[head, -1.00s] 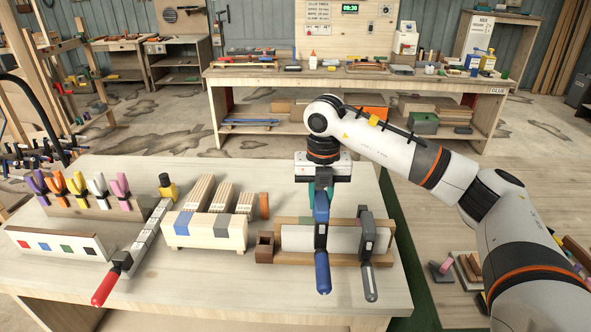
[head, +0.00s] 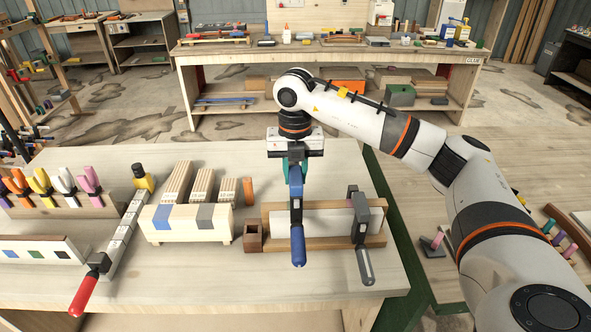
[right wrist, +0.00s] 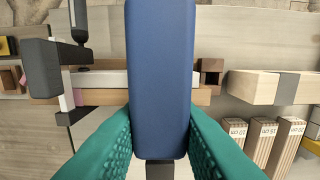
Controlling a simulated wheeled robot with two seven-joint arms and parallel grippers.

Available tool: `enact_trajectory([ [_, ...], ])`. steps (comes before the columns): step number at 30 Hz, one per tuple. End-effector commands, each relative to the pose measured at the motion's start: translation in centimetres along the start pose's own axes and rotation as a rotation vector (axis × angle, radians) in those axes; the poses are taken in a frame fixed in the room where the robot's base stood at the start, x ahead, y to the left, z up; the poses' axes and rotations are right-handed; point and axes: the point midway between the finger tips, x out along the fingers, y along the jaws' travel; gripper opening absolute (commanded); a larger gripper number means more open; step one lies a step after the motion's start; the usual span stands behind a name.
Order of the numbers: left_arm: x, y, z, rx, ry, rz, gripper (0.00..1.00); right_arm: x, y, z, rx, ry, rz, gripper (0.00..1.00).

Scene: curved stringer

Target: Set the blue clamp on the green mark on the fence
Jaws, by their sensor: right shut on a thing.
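My right gripper (head: 295,165) is shut on the blue clamp (head: 297,215), which hangs upright at the clamp stand (head: 330,225). In the right wrist view the blue clamp (right wrist: 160,80) sits between the teal finger pads, and its lower end is out of sight. I cannot tell whether it touches the stand. The fence (head: 75,244), a pale block, lies at the left edge, partly cut off. Its front face shows blue, green and black marks; the green mark (head: 36,254) is bare. My left gripper is not in view.
A grey clamp (head: 361,230) hangs on the stand to the right. A small brown box (head: 253,238), a pale block (head: 185,225) with wood strips and a red-handled bar clamp (head: 110,245) lie between stand and fence. A rack of coloured spring clamps (head: 50,205) stands behind the fence.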

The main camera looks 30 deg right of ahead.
Motion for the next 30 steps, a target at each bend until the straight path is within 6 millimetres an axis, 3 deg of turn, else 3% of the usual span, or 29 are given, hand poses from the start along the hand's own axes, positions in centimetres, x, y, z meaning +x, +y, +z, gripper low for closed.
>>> enact_trajectory([
  [4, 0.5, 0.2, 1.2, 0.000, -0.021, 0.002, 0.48, 0.5, 0.0, 0.0, 0.000, 0.002, -0.002, 0.00],
  [15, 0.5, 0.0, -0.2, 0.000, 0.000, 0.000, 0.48, 0.6, 0.0, 0.1, 0.000, 0.003, -0.002, 0.00],
  [30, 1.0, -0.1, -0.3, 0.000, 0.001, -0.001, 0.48, 1.3, 0.0, 0.0, 0.000, 0.003, -0.002, 0.00],
])
